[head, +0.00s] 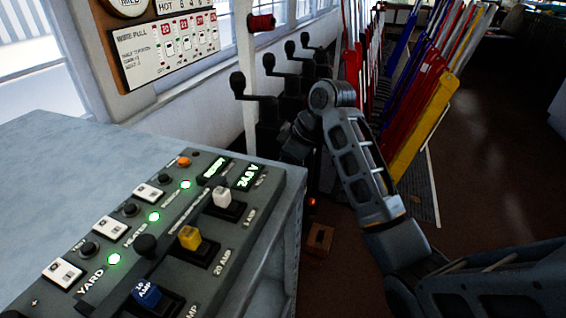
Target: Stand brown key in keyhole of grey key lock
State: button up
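My arm reaches in from the lower right, and its wrist bends down toward the dark crank-handled units. My gripper (294,148) is at the end of it, small and dark against those units. Its fingers are too dark and partly hidden to tell whether they are open or shut, or hold anything. I cannot make out the brown key. I cannot clearly pick out the grey key lock or its keyhole either. A small brown block with a dark opening (319,240) sits low beside the desk; I cannot tell what it is.
A grey control desk (60,150) with switches, green lamps and displays fills the left. Black crank handles (268,60) stand along the wall behind my gripper. Coloured levers (425,110) stand in a row to the right. Brown floor (480,150) is open beyond them.

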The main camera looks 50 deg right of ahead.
jog(key=shift+f, duration=0.25)
jog(key=o, duration=1.1)
jog(key=shift+c, duration=0.2)
jog(key=p+v, duration=0.6)
jog(key=v, duration=0.1)
jog(key=shift+r+p, duration=0.1)
jog(key=shift+p, duration=0.3)
jog(key=p+v, duration=0.2)
jog(key=v, duration=0.5)
jog(key=shift+s+r, duration=0.2)
jog(key=shift+r, duration=0.05)
